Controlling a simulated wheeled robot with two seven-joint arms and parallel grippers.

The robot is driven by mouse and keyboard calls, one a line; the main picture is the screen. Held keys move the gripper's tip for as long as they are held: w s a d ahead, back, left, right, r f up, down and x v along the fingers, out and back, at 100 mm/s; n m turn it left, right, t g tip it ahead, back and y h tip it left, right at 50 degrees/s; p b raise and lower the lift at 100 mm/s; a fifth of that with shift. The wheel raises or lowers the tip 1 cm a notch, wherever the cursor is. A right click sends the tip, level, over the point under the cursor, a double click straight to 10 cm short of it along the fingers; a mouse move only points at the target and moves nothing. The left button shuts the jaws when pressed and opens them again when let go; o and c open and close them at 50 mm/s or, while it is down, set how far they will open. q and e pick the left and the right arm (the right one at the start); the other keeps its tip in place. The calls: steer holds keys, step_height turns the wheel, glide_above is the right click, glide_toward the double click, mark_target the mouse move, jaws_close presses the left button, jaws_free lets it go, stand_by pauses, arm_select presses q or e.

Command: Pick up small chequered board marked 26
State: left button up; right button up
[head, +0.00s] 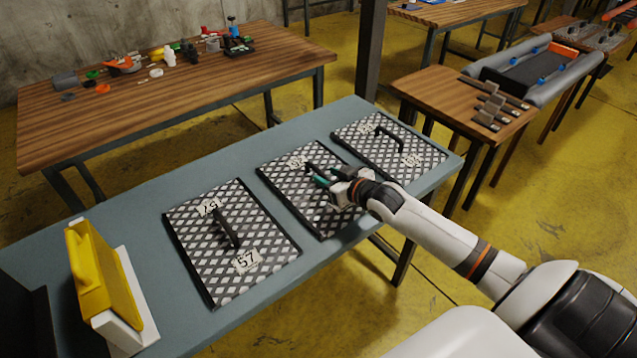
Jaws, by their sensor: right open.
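Three chequered boards with black handles lie on the grey-blue table. The left board (195,248) is marked 57. The middle board (285,189) has a label at its far edge that I cannot read for certain, and my arm covers part of it. The right board (415,153) has labels too small to read surely. My right gripper (317,176) is open over the middle board, with its fingers close to that board's handle (315,169). I cannot tell whether they touch it. My left gripper is not in view.
A yellow object on a white block (102,285) stands at the table's left end. A wooden table (200,90) with small parts stands behind. Another wooden table (440,90) with grey pieces and an inflatable boat (590,65) are at the right. Bare tabletop lies between the boards.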

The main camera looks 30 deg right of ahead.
mark_target(319, 170)
steer(key=x, duration=0.5)
steer(key=shift+d, duration=0.1)
steer(key=shift+r, duration=0.1)
jaws_close()
steer(key=shift+r, duration=0.15)
